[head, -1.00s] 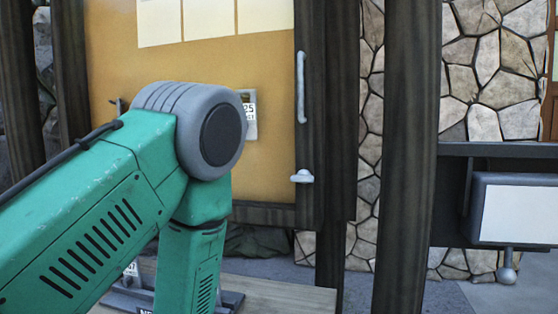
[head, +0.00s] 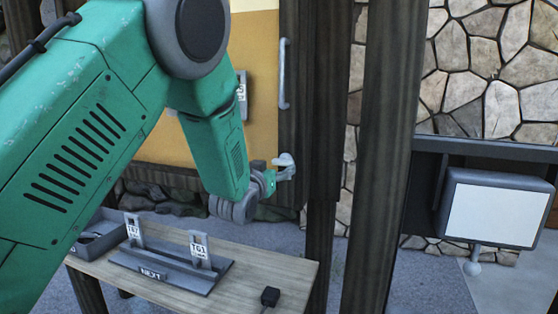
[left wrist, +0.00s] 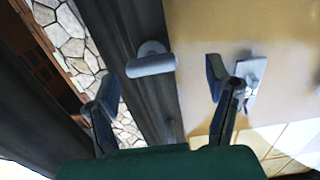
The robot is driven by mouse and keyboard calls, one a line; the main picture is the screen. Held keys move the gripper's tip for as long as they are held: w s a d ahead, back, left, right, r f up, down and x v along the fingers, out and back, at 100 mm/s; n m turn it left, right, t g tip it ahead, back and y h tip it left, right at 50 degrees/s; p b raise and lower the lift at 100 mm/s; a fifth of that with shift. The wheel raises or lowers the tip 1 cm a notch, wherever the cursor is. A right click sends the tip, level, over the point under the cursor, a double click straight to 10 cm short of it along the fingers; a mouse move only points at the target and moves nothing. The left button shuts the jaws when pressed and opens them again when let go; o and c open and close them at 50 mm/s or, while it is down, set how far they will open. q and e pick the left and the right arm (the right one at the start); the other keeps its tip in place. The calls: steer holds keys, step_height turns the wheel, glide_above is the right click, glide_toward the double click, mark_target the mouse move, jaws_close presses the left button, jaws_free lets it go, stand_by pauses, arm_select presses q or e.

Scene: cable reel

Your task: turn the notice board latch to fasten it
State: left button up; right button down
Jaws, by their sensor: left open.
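The notice board (head: 263,100) has a tan panel in a dark wooden frame. Its small pale grey latch (left wrist: 150,62) is on the frame post; in the left wrist view its bar lies across the post. In the head view the latch area is small and partly overlapped by my left gripper (head: 272,177). In the left wrist view my left gripper (left wrist: 162,82) is open, one finger on each side of the latch, with the latch seen between them. I cannot tell whether a finger touches it. My right gripper is not in view.
A grey bar handle (head: 284,74) is on the frame above the latch. Below is a wooden table (head: 240,284) with a grey tag stand (head: 180,270), a grey tray (head: 97,238) and a small black box (head: 270,297). A dark post (head: 382,150) stands right of the board.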

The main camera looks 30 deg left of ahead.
mark_target(285, 163)
arm_select(q)
steer(key=w, duration=0.2)
steer(key=w+d, duration=0.1)
steer(key=shift+w+d+r+p, duration=0.1)
steer(key=shift+w+r+p, duration=0.25)
steer(key=shift+w, duration=0.35)
steer(key=shift+a+f, duration=0.25)
steer(key=shift+a, duration=0.7)
steer(key=c, duration=1.2)
steer(key=shift+o, duration=0.2)
steer(key=shift+w+d+r, duration=0.1)
steer(key=shift+d, duration=0.3)
steer(key=shift+d+r, duration=0.1)
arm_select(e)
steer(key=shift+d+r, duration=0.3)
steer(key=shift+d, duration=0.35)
